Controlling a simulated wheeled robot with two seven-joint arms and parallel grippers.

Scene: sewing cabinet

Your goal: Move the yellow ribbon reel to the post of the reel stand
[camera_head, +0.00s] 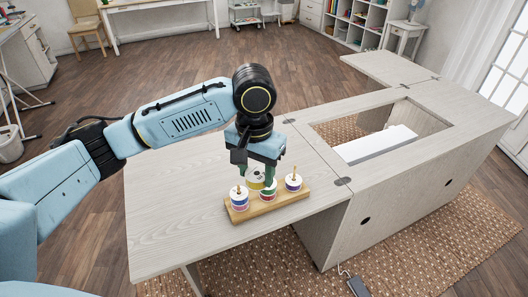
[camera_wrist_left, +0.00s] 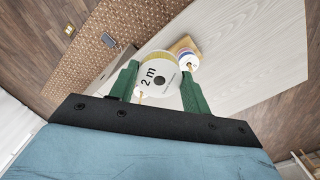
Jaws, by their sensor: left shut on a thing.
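My left gripper (camera_head: 257,182) points down over the reel stand (camera_head: 284,206), shut on the yellow ribbon reel (camera_head: 254,178). In the left wrist view the reel (camera_wrist_left: 154,72) shows its white face marked "2 m" and a yellow rim between the green fingers (camera_wrist_left: 160,82). The stand is a wooden bar with posts. A blue-and-purple stack (camera_head: 239,201) is at its left, a red reel (camera_head: 267,194) in the middle, and a purple-and-white stack (camera_head: 293,183) at its right. The held reel is behind the stacks in the picture; I cannot tell whether it touches a post. My right gripper is not in view.
The stand is near the front right edge of the pale tabletop (camera_head: 180,218). The tabletop is bare to the left. At the right the cabinet has a rectangular opening with a white part (camera_head: 376,146) in it.

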